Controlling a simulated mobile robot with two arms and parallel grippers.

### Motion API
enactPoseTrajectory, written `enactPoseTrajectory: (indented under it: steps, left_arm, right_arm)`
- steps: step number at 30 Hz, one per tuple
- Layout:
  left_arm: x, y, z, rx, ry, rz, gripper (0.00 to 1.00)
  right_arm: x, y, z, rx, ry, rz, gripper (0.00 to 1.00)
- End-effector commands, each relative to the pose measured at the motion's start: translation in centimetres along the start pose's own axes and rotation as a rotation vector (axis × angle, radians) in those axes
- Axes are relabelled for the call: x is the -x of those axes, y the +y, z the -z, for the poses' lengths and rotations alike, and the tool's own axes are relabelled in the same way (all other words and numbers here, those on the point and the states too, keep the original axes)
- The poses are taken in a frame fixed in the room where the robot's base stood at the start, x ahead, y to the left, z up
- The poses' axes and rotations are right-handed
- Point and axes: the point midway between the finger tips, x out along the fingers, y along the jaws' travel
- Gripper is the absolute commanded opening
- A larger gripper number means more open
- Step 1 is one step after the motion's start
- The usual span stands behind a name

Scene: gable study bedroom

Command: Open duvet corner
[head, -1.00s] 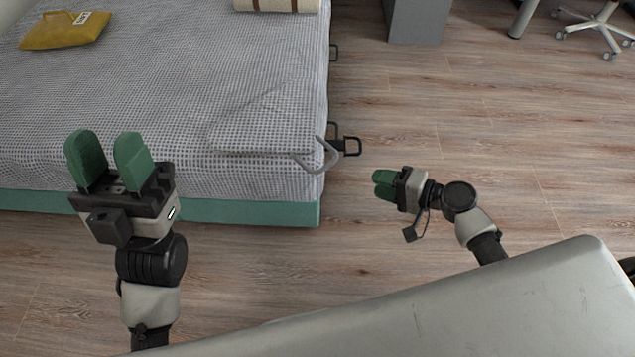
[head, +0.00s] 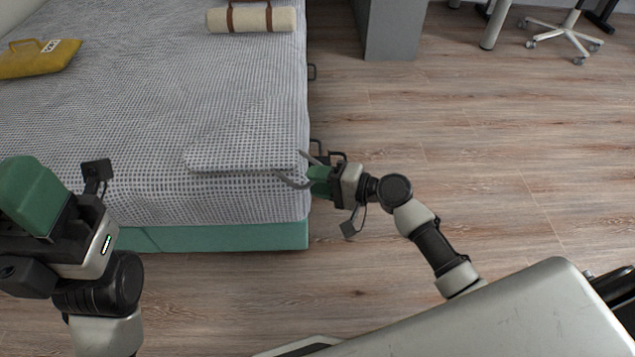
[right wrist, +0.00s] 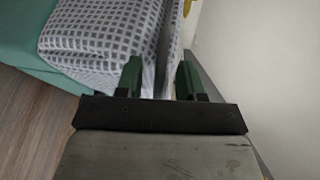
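The duvet (head: 150,130) is grey-white checked and covers the bed; in the right wrist view its side (right wrist: 95,45) hangs at the left. A raised, folded-looking flap (head: 245,155) lies at its near right corner. My left gripper (head: 32,196) is at the lower left, in front of the bed; one green finger shows clearly.
The bed's green base (head: 230,237) runs below the duvet. A yellow bag (head: 40,58) and a cream roll (head: 252,19) lie on the bed. A grey cabinet (head: 392,28) stands beyond. The floor (head: 480,150) at right is clear.

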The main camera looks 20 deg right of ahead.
Motion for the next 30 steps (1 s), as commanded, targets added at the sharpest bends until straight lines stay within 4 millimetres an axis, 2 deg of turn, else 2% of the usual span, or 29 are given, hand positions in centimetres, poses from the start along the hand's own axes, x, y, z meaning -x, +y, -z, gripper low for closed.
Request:
enactPoseTrajectory:
  steps: [9,17,30]
  left_arm:
    - [-0.09,0.02,0.01,0.000,0.003,-0.002,0.43]
    - [-0.08,0.02,0.01,0.000,0.003,-0.002,0.43]
    - [-0.33,0.00,0.05,0.000,0.005,-0.001,0.43]
  right_arm:
    - [-0.34,-0.04,0.00,0.001,0.000,0.000,0.38]
    - [-0.31,-0.02,0.00,0.001,0.000,-0.001,0.00]
    - [-0.25,-0.19,-0.01,0.000,0.000,-0.004,0.00]
